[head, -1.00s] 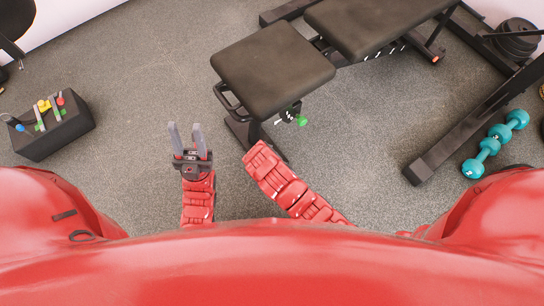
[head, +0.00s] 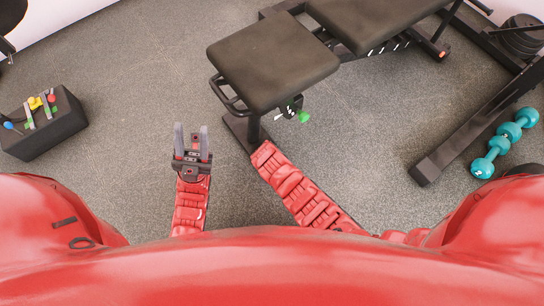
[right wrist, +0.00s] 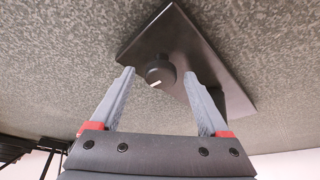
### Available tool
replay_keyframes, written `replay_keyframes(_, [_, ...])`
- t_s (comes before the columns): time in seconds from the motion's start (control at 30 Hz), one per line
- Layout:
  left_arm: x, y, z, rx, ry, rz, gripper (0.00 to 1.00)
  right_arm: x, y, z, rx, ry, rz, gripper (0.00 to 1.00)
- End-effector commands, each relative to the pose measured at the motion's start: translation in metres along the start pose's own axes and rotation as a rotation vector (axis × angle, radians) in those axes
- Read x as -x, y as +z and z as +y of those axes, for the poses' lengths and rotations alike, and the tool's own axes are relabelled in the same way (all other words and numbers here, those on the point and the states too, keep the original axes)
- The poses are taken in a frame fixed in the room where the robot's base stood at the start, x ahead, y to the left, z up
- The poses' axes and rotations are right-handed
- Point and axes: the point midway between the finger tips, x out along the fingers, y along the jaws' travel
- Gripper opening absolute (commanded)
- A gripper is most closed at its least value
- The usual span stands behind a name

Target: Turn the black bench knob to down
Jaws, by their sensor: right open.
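The black bench knob (right wrist: 159,73), round with a short white mark, sits on a dark plate (right wrist: 162,36) in the right wrist view. The mark is tilted, with one end toward the lower left of the picture. My right gripper (right wrist: 160,75) is open, its two grey fingers on either side of the knob; I cannot tell whether they touch it. In the head view the black bench (head: 272,62) hides the knob and my right gripper; my red right arm ends near its leg. My left gripper (head: 191,142) is open and empty over the floor.
A bright green knob (head: 304,117) sticks out from the bench's side. A black box (head: 48,134) with coloured levers lies at the left. Teal dumbbells (head: 504,143) and a black rack beam (head: 450,140) are at the right. The floor around my left gripper is clear.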

Motion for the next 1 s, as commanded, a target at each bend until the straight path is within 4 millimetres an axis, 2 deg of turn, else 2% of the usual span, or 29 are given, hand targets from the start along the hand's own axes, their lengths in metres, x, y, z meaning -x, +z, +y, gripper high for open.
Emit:
replay_keyframes(0.2, [-0.0002,-0.0001,0.0,0.0,0.0,0.0,0.4,0.0003,-0.0003,-0.0005,0.0,-0.001,0.001,0.79])
replay_keyframes(0.63, [0.0,0.0,-0.0001,0.0,0.0,0.0,0.4,0.0004,-0.0004,-0.0005,0.001,-0.001,0.001,0.02])
replay_keyframes(1.0, [-0.0055,-0.0015,-0.0032,-0.004,-0.011,0.001,0.4,0.0024,-0.0014,-0.0005,0.042,-0.02,0.002,0.0])
